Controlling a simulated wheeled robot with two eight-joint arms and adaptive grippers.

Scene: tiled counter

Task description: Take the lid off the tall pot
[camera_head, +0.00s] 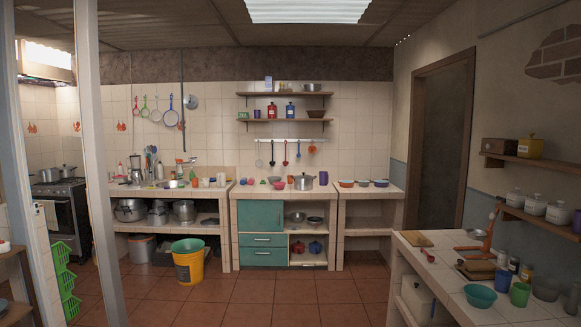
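A grey metal pot with a lid (303,183) stands upright on the tiled counter (262,194) across the room. More metal pots (49,175) stand on the stove at the far left. Several large metal pots (184,211) sit on the shelf under the left counter. At this distance I cannot tell which of them is the tall pot. Neither of my grippers is in view.
The tiled floor (248,298) is open in the middle. A yellow bucket (188,265) stands on it before the left counter. A white post (97,150) rises at the left. A counter with bowls, cups and jars (445,274) fills the near right.

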